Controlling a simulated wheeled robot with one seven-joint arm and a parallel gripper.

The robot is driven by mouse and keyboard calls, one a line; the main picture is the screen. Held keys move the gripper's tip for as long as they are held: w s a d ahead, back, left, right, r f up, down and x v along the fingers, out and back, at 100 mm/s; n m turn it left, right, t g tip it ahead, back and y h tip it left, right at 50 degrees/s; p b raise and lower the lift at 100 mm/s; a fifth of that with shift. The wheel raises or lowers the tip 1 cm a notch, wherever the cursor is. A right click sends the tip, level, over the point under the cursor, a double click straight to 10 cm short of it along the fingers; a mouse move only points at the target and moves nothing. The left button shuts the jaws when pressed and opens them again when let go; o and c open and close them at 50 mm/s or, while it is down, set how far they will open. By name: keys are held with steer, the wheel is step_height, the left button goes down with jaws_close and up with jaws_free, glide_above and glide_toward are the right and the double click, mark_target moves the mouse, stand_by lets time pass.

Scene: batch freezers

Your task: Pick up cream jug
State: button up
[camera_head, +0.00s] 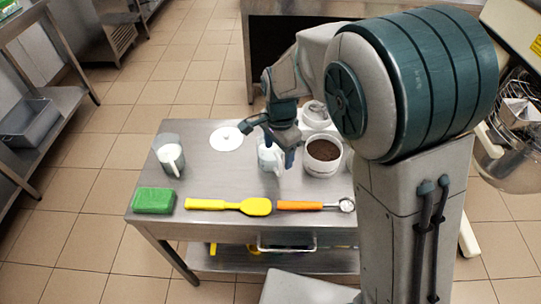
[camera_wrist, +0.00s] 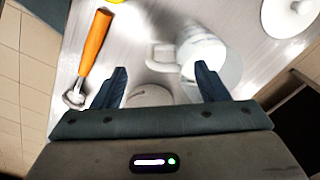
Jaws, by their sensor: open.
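Two clear jugs with white contents stand on the steel table. One jug (camera_head: 267,157) is at the table's middle, its handle toward the front right; the other jug (camera_head: 168,158) is at the left end. I cannot tell from looks which holds cream. My gripper (camera_head: 281,150) is open and empty, close above and beside the middle jug, partly covering it. In the wrist view, the fingers of my gripper (camera_wrist: 160,80) are spread. The middle jug (camera_wrist: 203,48) shows beyond the right finger, which overlaps its edge, and its handle (camera_wrist: 160,57) lies ahead of the gap.
A tub of brown powder (camera_head: 323,153) stands right of the middle jug. A white lid (camera_head: 226,139) lies behind it to the left. A green sponge (camera_head: 154,200), yellow spatula (camera_head: 230,206) and orange-handled scoop (camera_head: 315,206) line the front edge. A white container (camera_head: 316,114) stands behind.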

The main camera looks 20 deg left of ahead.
mark_target(276, 172)
steer(key=f, duration=0.8)
steer(key=shift+w+a, duration=0.2)
steer(key=shift+a, duration=0.05)
steer(key=c, duration=1.4)
